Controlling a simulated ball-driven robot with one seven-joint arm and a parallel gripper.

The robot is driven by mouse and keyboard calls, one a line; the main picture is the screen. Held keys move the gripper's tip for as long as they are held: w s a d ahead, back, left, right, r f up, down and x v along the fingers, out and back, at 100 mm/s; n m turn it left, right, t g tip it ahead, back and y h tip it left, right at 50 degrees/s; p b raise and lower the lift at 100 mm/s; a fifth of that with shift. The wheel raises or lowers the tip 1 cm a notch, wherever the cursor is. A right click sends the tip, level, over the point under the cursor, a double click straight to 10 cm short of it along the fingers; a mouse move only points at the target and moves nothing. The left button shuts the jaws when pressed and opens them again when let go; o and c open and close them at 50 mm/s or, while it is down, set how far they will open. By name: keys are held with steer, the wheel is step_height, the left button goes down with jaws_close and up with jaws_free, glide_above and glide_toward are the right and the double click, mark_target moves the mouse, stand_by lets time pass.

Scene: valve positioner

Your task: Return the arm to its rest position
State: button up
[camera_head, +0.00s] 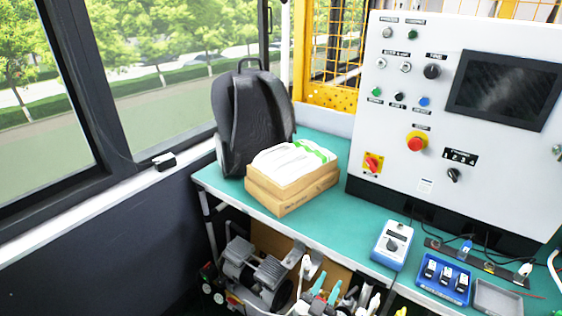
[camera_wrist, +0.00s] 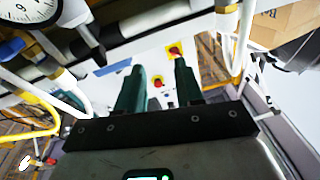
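My gripper (camera_wrist: 158,74) shows in the wrist view with two dark green fingers standing apart and nothing visible between them. Behind the fingers is a white surface (camera_wrist: 120,84) with red-and-yellow knobs (camera_wrist: 175,50), seen at a tilt. White pipes (camera_wrist: 228,35) and a round dial gauge (camera_wrist: 25,18) lie close by in that view. In the head view I cannot clearly make out my arm or gripper. Two teal pieces (camera_head: 318,282) show among white parts at the bottom edge, and I cannot tell whether they are my fingers.
A green-topped bench (camera_head: 350,214) holds a black backpack (camera_head: 250,115), a cardboard box (camera_head: 292,190), a blue-and-white meter (camera_head: 392,245), a blue tray (camera_head: 462,297) and a white control cabinet (camera_head: 410,165). A compressor (camera_head: 255,275) stands beneath. Windows are on the left. A yellow hose (camera_wrist: 35,128) shows near my gripper.

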steer(key=s+d+n+g+y, duration=0.2)
steer(key=s+d+g, duration=0.3)
steer(key=s, duration=0.7)
steer(key=s+d+n+g+y, duration=0.3)
steer(key=s+d+g+y, duration=0.1)
steer(key=s, duration=0.9)
steer(key=s+d+n+g+y, duration=0.2)
steer(key=s+d+g+y, duration=0.2)
steer(key=s, duration=0.9)
steer(key=shift+s+d+g, duration=0.15)
steer(key=shift+d+g, duration=0.7)
steer(key=shift+g, duration=0.35)
steer(key=shift+f, duration=0.15)
